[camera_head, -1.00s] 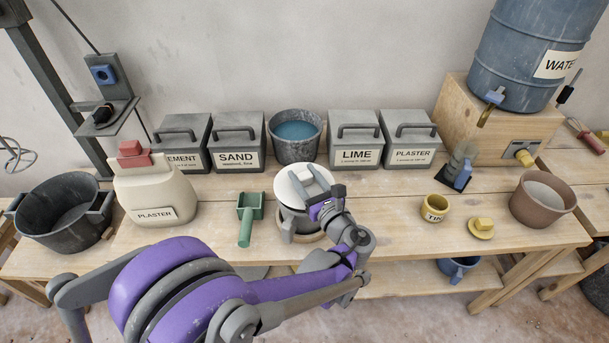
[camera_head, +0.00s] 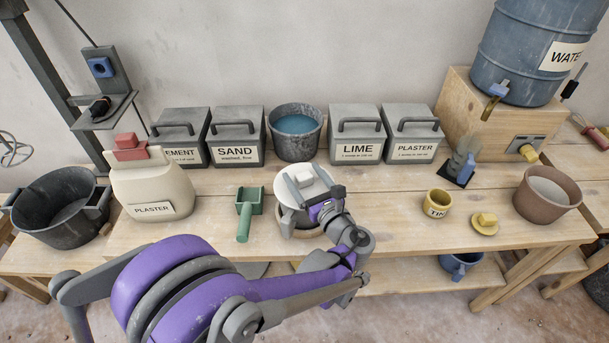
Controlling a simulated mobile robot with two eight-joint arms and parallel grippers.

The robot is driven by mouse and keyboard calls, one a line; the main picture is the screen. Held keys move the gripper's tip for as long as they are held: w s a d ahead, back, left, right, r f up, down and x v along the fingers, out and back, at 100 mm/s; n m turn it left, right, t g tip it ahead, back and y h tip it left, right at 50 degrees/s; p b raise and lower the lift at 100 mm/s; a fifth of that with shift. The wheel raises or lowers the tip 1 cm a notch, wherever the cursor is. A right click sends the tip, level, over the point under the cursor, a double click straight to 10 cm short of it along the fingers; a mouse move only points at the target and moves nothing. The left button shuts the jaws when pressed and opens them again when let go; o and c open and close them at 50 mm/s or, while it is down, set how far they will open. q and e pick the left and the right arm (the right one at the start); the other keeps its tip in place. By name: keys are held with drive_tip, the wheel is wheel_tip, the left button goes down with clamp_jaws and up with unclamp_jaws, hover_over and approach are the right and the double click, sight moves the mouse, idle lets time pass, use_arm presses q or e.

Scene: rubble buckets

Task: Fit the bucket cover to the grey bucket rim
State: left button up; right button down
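The bucket cover (camera_head: 318,176) is a white disc with a pale block handle (camera_head: 301,171). It lies over the mouth of the grey bucket (camera_head: 286,217), in the middle near the bench's front. It looks close to level, but its contact with the rim is hidden. My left gripper (camera_head: 304,190) is over the cover, its fingers open on either side of the handle. The hand and wrist hide the cover's near right edge and much of the bucket. My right gripper is not in view.
A green scoop (camera_head: 244,222) lies just left of the bucket. A plaster jug (camera_head: 157,190) and black tub (camera_head: 62,215) stand farther left. Boxes and a water-filled bucket (camera_head: 296,146) line the back. A yellow tin (camera_head: 437,204) stands right, with clear bench between.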

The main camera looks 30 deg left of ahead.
use_arm(q)
drive_tip(key=shift+d, duration=0.1)
drive_tip(key=v, duration=1)
drive_tip(key=shift+s+d, duration=0.25)
idle(1.2)
